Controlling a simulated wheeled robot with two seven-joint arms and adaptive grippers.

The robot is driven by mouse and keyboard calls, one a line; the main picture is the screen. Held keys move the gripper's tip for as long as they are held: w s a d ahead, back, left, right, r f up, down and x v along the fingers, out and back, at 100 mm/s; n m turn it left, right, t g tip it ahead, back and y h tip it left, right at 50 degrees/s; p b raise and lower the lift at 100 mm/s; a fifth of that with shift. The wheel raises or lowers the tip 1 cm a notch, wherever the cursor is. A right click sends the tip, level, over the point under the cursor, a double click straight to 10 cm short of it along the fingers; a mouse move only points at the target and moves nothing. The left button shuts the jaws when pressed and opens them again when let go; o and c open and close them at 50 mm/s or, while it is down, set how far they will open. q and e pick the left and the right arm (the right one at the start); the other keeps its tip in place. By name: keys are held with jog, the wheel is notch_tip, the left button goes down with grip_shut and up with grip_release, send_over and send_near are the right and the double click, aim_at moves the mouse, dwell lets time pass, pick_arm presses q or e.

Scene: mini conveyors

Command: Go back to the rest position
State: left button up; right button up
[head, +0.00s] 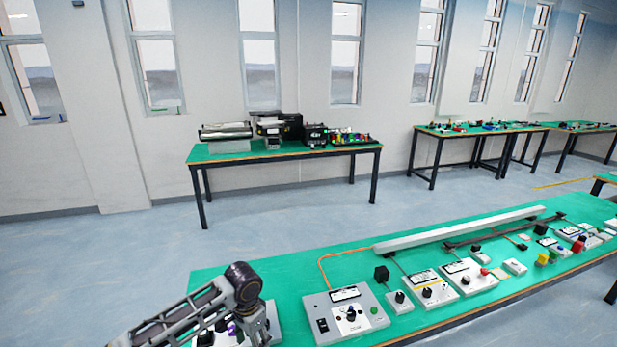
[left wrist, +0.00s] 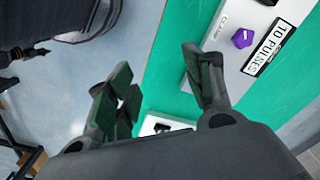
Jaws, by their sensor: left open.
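My left arm reaches in from the bottom left of the head view, over the left end of the green bench (head: 290,275). Its gripper is mostly cut off or hidden behind the arm there. In the left wrist view my left gripper (left wrist: 163,92) is open, its two dark fingers spread apart with nothing between them. Below the fingers are the green bench top and the bench edge. A light panel (left wrist: 227,45) with a purple knob (left wrist: 242,38) and a "10 PULSES" label lies beyond the right finger, apparently apart from it. My right gripper is in neither view.
A grey control box (head: 347,313) stands on the bench right of my arm. Several small modules and a long white rail (head: 460,229) lie farther right. Another green table (head: 230,153) with equipment stands by the wall. Open floor (head: 130,250) lies to the left.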

pick_arm(q)
jog(key=shift+s+d+f+t+h, duration=0.5)
jog(key=shift+s+d+t+h, duration=0.65)
jog(key=shift+s+d, duration=3.5)
jog(key=s+a+n+t+y, duration=0.15)
jog(key=s+a+n, duration=0.45)
jog(key=s+a, duration=0.8)
notch_tip(320, 180, down, 31)
jog(key=a+g, duration=0.1)
jog(key=a, duration=0.1)
jog(key=s+a+f+g, duration=0.1)
jog(key=s+a+f, duration=0.1)
jog(key=s+f, duration=0.8)
jog(key=s+a+f, duration=0.2)
jog(key=s+f, duration=0.9)
jog(key=s, duration=0.2)
jog(key=shift+m+g+y, duration=0.4)
